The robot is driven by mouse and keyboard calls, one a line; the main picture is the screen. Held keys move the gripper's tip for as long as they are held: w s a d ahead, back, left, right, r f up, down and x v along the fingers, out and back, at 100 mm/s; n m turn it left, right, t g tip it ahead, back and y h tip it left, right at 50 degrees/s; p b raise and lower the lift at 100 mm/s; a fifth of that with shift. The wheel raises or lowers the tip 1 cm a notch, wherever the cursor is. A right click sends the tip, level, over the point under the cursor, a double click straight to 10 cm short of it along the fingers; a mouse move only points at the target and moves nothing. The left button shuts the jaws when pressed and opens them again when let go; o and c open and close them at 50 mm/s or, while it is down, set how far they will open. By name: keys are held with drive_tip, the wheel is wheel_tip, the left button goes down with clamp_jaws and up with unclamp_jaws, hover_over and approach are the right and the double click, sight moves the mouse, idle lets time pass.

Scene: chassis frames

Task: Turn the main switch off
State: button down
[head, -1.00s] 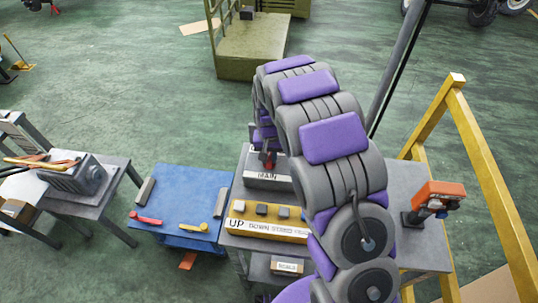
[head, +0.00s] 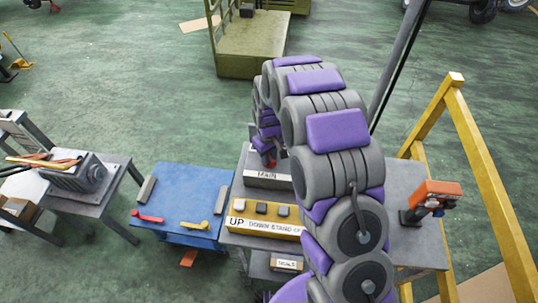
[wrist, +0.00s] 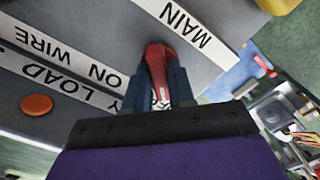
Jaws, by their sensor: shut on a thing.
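The main switch is a red lever (wrist: 158,62) on a grey box (wrist: 120,95) with a white MAIN label (wrist: 180,25). My gripper (wrist: 159,84) is shut on the lever, one dark finger on each side of it in the wrist view. In the head view the box (head: 254,187) stands behind the yellow button panel. The red lever (head: 268,161) shows just below my gripper there, and my arm hides part of the box.
The yellow button panel (head: 285,228) stands in front of the grey box. A blue table (head: 187,182) is to the left, with red and yellow handles on it. An orange tool (head: 437,190) stands to the right, near a yellow frame (head: 490,180).

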idle(0.4)
drive_tip(key=c, duration=1)
unclamp_jaws()
drive_tip(key=shift+w+f, duration=0.1)
drive_tip(key=shift+f, duration=0.05)
drive_tip(key=shift+c, duration=0.2)
wheel_tip(320, 180, up, 17)
drive_tip(key=shift+a+p, duration=0.15)
drive_tip(key=shift+p, duration=0.3)
drive_tip(key=shift+r, duration=0.2)
